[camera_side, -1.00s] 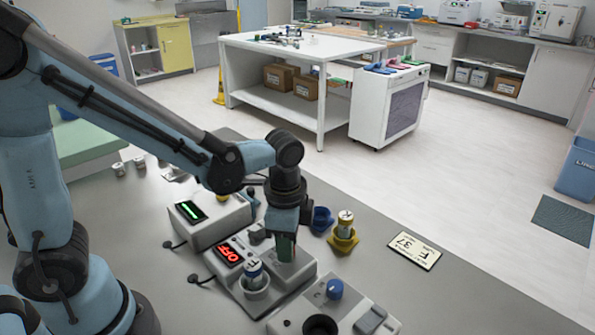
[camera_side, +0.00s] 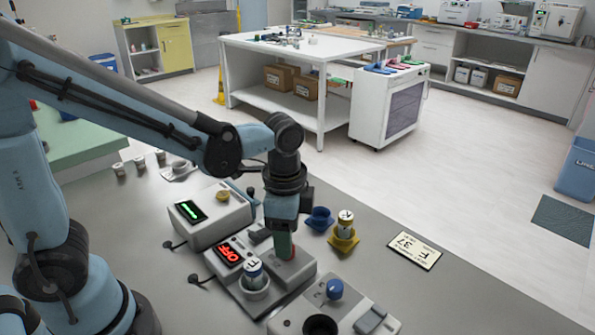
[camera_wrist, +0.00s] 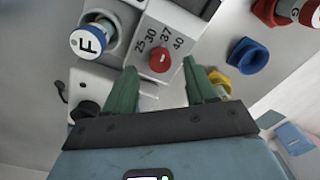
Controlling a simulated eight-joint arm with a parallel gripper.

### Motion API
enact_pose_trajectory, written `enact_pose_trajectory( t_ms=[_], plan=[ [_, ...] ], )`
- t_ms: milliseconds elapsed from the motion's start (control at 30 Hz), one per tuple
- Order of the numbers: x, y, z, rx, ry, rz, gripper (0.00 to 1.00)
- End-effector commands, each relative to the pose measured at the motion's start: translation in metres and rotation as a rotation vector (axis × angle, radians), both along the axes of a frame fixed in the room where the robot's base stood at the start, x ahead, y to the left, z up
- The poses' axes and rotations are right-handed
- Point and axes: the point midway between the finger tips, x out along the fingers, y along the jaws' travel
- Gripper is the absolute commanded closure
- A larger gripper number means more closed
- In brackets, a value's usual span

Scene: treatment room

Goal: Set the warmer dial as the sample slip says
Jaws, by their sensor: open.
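The sample slip (camera_side: 414,250) lies flat on the bench at right and reads F 37. The warmer (camera_side: 265,290) has a red display (camera_side: 229,252) reading OFF, and a vial marked F (camera_side: 253,268) stands in its well. The wrist view shows the warmer's red dial (camera_wrist: 160,60) beside the numbers 25, 30, 37 and 40; its pointer setting is too small to tell. My gripper (camera_side: 283,252) is at the dial, pointing down. In the wrist view its green fingers (camera_wrist: 160,72) are open, one on each side of the dial, with gaps.
A device with a green display (camera_side: 190,211) stands behind the warmer, and one with a blue knob (camera_side: 334,289) in front. A blue cup (camera_side: 320,218) and a yellow cup (camera_side: 343,241) holding a vial are close by on the right. The bench around the slip is clear.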

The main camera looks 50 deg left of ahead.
Motion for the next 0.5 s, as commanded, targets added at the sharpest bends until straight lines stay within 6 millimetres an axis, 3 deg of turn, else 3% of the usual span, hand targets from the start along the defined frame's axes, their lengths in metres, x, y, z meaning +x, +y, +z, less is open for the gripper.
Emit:
enact_pose_trajectory(
  t_ms=[500],
  plan=[
    [-0.002,-0.001,0.076,0.000,0.000,-0.001,0.44]
  ],
)
